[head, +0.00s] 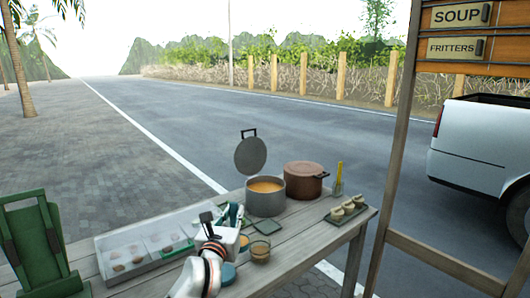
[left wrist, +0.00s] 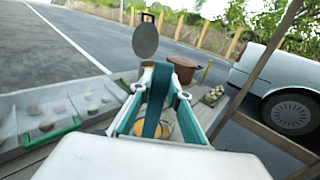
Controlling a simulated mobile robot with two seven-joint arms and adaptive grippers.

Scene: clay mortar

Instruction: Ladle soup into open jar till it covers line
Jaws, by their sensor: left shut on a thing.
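The grey pot (head: 265,201) stands open on the table with orange soup inside, its round lid (head: 250,155) upright behind it. A glass jar (head: 260,252) with orange contents stands in front of the pot. My left gripper (head: 236,212) is over the table, left of the jar and short of the pot. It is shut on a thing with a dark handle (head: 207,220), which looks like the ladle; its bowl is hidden. In the left wrist view, the teal fingers (left wrist: 158,95) partly cover something orange below. The jar's line cannot be made out. My right gripper is not in view.
A brown lidded pot (head: 305,180) is right of the grey pot. A tray with small cups (head: 345,212) lies at the right end. A clear display case (head: 140,250) fills the left. A blue disc (head: 228,274) and green coasters (head: 266,226) lie near the jar.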

